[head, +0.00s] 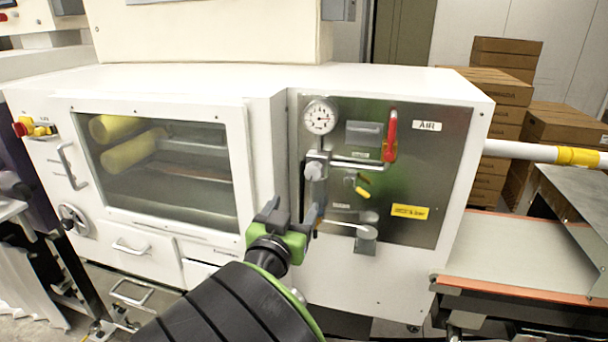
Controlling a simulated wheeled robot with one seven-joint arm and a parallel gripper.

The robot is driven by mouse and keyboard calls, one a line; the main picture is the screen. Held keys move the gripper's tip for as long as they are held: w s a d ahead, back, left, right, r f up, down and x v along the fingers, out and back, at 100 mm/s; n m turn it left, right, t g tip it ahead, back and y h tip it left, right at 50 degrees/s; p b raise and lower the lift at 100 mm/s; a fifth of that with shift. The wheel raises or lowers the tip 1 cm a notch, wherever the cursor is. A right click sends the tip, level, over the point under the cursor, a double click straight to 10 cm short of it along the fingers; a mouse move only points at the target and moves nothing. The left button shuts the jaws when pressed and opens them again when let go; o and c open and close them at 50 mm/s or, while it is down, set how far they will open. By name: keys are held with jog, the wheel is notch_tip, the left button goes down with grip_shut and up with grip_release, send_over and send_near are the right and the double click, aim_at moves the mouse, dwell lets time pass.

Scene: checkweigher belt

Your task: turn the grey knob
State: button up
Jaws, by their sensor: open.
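A small grey knob (313,171) sticks out from the fittings below the round gauge (320,117) on the metal air panel (440,165). My gripper (291,209) is in front of the panel's lower left edge, below the knob and a little to its left in the picture. Its jaws are apart with nothing seen between them. The knob looks clear of the jaws; the depth between them is hard to tell. My right finger covers part of the fittings below the knob.
A red-handled valve (390,138) and a yellow lever (362,192) are right of the knob. A grey round fitting (366,236) projects at the panel's bottom. A windowed cabinet front (160,165) is left. A belt (510,255) and stacked cartons (500,90) are right.

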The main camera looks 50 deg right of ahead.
jog(key=p, duration=0.9)
send_near(312, 176)
jog(key=r, duration=0.2)
jog(key=p+x, duration=0.2)
jog(key=x, duration=0.1)
jog(key=f+p+x, duration=0.1)
jog(key=p+x, duration=0.4)
jog(key=x, duration=0.1)
jog(key=shift+d+f, duration=0.3)
jog(key=shift+f, duration=0.15)
jog(key=shift+c, duration=0.4)
jog(key=c, duration=1)
